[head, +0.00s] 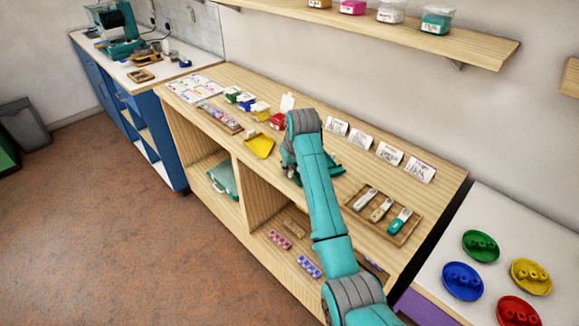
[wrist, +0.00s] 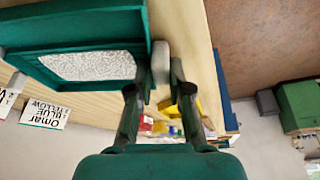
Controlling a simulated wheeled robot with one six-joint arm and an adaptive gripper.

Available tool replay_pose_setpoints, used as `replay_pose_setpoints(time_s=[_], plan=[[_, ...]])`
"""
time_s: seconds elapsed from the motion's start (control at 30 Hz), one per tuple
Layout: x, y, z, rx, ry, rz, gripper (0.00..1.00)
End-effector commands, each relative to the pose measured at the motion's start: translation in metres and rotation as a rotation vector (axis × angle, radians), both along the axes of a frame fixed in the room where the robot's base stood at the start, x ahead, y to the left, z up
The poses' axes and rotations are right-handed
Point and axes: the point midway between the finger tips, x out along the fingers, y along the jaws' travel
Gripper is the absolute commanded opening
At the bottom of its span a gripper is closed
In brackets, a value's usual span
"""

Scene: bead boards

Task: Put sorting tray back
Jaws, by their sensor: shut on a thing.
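The sorting tray (wrist: 75,28) looks like a teal tray with a pale speckled bed and a grey grip on one side. My gripper (wrist: 162,76) is closed on that grey grip in the wrist view, with a finger on either side. In the head view, a teal part of the tray (head: 334,169) shows just right of my arm's end, over the wooden bench top (head: 340,190). My arm hides most of the tray and the gripper there. I cannot tell whether the tray touches the bench.
A yellow scoop-like tray (head: 259,146) and several small coloured boxes (head: 260,110) stand left of my arm. Name cards (head: 389,153) line the back. A wooden tray with tools (head: 382,214) lies to the right. A teal item (head: 222,178) sits in the cubby below.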

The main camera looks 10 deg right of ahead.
Motion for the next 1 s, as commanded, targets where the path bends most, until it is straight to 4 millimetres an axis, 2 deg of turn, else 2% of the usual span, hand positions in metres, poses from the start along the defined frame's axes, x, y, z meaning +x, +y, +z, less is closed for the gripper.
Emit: replay_pose_setpoints(time_s=[0.07,0.1,0.17,0.2,0.57,0.77,1.0], plan=[[0.0,0.0,-0.002,0.0,0.0,0.0,0.0],[0.0,0.0,-0.002,0.0,0.0,0.0,0.26],[0.0,0.0,-0.002,0.0,0.0,0.0,0.41],[0.0,0.0,-0.002,0.0,0.0,0.0,0.43],[-0.001,0.0,0.003,0.0,0.0,0.0,0.43],[-0.011,-0.003,0.029,0.001,-0.003,0.0,0.43],[-0.029,-0.007,0.074,0.0,-0.003,0.0,0.43]])
